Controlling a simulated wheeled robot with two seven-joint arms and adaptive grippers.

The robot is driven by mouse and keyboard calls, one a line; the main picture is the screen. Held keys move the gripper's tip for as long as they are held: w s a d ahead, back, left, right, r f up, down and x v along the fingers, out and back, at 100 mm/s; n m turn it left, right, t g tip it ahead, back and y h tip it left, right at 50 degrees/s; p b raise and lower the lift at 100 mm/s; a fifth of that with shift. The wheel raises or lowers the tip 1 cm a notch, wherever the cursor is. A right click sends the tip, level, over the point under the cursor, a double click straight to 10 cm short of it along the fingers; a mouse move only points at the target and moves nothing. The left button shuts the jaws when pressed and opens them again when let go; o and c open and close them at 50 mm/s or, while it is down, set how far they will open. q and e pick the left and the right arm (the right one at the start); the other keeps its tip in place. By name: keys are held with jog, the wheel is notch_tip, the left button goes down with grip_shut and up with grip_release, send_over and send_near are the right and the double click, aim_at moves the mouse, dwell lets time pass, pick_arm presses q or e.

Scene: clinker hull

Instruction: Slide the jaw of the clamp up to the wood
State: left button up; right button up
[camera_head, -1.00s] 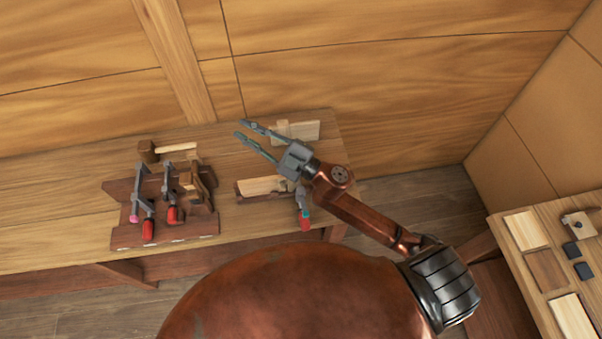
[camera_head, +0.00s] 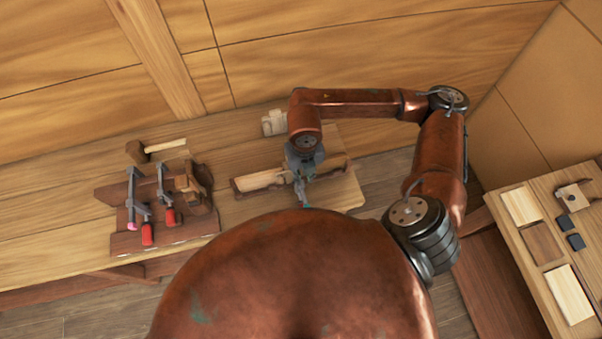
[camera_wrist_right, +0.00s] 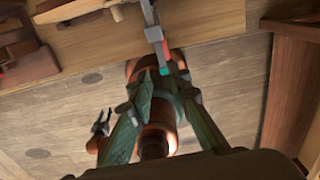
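The clamp (camera_head: 301,190) stands at the front edge of the bench, largely hidden by my right gripper. In the right wrist view the clamp (camera_wrist_right: 153,34) shows its grey bar, a red handle and a teal end. The pale wood (camera_head: 258,182) lies in a dark piece beside it; whether the jaw touches the wood is hidden. My right gripper (camera_head: 303,170) points down over the clamp. In the wrist view its fingers (camera_wrist_right: 165,84) are apart with nothing between them, near the teal end. A small gripper, apparently my left (camera_wrist_right: 102,122), shows far below, too small to read.
A pale block (camera_head: 274,122) lies behind my gripper. A side table (camera_head: 541,243) with several pieces stands at right.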

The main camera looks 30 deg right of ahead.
jog(key=f, duration=0.2)
jog(key=b, duration=0.3)
send_over(304, 195)
notch_tip(304, 195, down, 5)
jog(key=shift+f, duration=0.1)
notch_tip(304, 195, down, 7)
jog(key=b, duration=0.6)
jog(key=shift+r+b, duration=0.2)
jog(key=shift+b, duration=0.1)
jog(key=shift+s+a, duration=0.1)
jog(key=shift+c, duration=0.4)
jog(key=shift+s+a, duration=0.1)
jog(key=shift+s, duration=0.25)
jog(key=shift+s+a, duration=0.1)
jog(key=shift+s, duration=0.25)
